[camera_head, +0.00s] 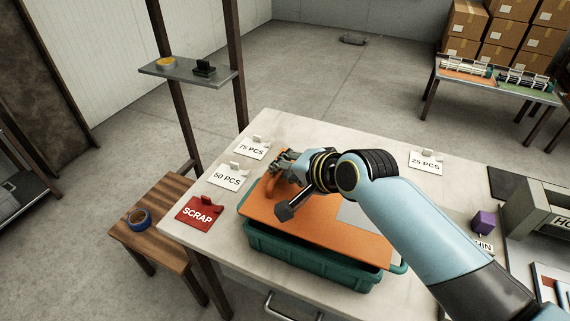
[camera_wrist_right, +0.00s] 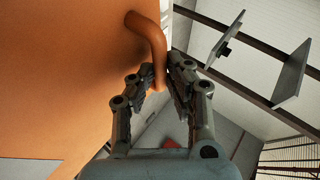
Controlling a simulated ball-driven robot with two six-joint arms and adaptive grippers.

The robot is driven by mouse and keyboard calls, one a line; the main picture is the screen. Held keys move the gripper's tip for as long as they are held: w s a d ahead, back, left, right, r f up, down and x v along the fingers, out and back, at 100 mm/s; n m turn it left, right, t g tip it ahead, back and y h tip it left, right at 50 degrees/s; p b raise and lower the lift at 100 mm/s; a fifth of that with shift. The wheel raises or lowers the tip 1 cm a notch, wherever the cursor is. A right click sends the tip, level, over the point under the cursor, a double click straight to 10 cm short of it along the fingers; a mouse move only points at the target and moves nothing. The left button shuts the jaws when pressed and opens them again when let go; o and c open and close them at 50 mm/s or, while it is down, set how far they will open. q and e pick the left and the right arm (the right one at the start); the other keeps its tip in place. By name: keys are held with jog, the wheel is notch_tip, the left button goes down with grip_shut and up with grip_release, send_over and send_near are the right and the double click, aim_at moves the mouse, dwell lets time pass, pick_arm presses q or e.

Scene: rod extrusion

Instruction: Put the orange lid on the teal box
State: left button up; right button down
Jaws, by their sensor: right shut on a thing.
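The orange lid (camera_head: 345,235) is a flat plate over the teal box (camera_head: 300,263), which stands on the white table. The box's near wall and its right-hand handle show beyond the lid; I cannot tell whether the lid rests on the rim. My right gripper (camera_head: 279,170) is shut on the curved orange handle (camera_head: 271,190) at the lid's left end. The wrist view shows the fingers (camera_wrist_right: 168,82) closed around this handle (camera_wrist_right: 153,42), with the lid's orange face (camera_wrist_right: 60,75) filling the left side. My right arm hides part of the lid. My left gripper is out of view.
Cards reading 75 PCS (camera_head: 252,149), 50 PCS (camera_head: 228,177) and SCRAP (camera_head: 198,212) lie left of the box. A 25 PCS card (camera_head: 426,162) lies behind my arm. A purple block (camera_head: 484,222) is at the right. A wooden stool (camera_head: 165,210) holds blue tape (camera_head: 138,218).

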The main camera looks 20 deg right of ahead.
aim_at(286, 184)
jog(key=shift+f+b, duration=1.05)
jog(key=shift+f, duration=1)
jog(key=c, duration=1.2)
grip_release()
jog(key=v, duration=1.2)
jog(key=shift+f, duration=0.1)
